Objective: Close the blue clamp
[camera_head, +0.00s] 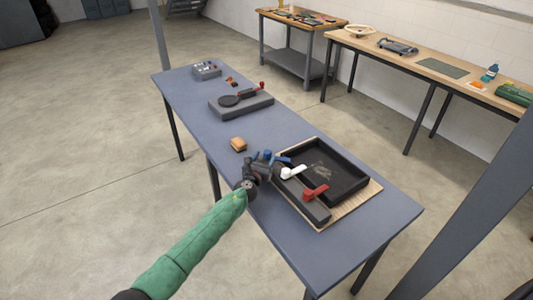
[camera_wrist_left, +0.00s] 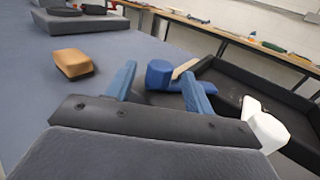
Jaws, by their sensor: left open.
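The blue clamp (camera_head: 283,160) is at the far end of a row of three clamps beside a black tray (camera_head: 345,180). In the left wrist view the blue clamp's rounded knob (camera_wrist_left: 159,72) shows between and beyond my fingers, with its blue arm running right, partly behind a finger. My left gripper (camera_head: 268,157) is open at the blue clamp. It also shows in the left wrist view (camera_wrist_left: 158,78), fingers spread and nothing held. Whether a finger touches the clamp, I cannot tell. My right gripper is not in view.
The white clamp (camera_head: 292,172) and red clamp (camera_head: 315,192) are close by, nearer the table's front. A tan-topped block (camera_head: 238,144) lies left of the gripper. A grey fixture (camera_head: 240,104) stands farther back. The blue table (camera_head: 190,121) is bare between them.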

